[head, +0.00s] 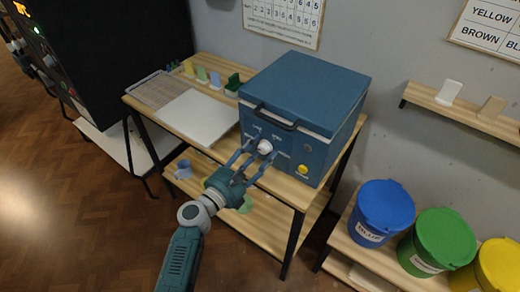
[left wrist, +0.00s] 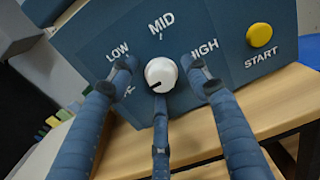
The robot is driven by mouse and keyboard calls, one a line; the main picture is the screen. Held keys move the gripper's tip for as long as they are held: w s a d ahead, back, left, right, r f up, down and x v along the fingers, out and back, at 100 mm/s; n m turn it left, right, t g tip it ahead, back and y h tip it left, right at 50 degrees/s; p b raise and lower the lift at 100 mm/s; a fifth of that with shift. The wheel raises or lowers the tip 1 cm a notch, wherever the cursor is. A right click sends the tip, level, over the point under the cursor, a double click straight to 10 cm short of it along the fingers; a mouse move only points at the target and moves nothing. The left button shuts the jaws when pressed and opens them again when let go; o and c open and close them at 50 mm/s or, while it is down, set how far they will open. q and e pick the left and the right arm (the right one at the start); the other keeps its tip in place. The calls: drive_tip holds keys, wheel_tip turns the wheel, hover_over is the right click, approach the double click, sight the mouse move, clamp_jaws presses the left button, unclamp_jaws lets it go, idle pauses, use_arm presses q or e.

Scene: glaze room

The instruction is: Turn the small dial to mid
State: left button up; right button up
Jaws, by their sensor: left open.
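The small dial (head: 265,147) is a white round knob on the front of a blue box-shaped kiln (head: 305,90). In the left wrist view the dial (left wrist: 161,72) has a dark pointer mark at its lower left, toward a partly hidden label. LOW is at its upper left, MID (left wrist: 160,22) above and HIGH at its upper right. My left gripper (left wrist: 160,75) is open, its fingers spread around the dial; I cannot tell whether they touch it. In the head view the left gripper (head: 258,152) reaches the front panel. My right gripper is not in view.
A yellow START button (left wrist: 262,35) is right of the dial. A dark handle (head: 275,117) juts out above it. A white board (head: 197,117) lies on the wooden table left of the kiln. Blue (head: 384,208), green (head: 436,240) and yellow buckets stand at the right.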

use_arm(q)
drive_tip(key=shift+w+d, duration=0.15)
drive_tip(key=shift+w, duration=0.05)
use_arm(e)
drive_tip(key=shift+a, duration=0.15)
use_arm(q)
drive_tip(key=c, duration=1)
drive_tip(key=shift+o, duration=0.2)
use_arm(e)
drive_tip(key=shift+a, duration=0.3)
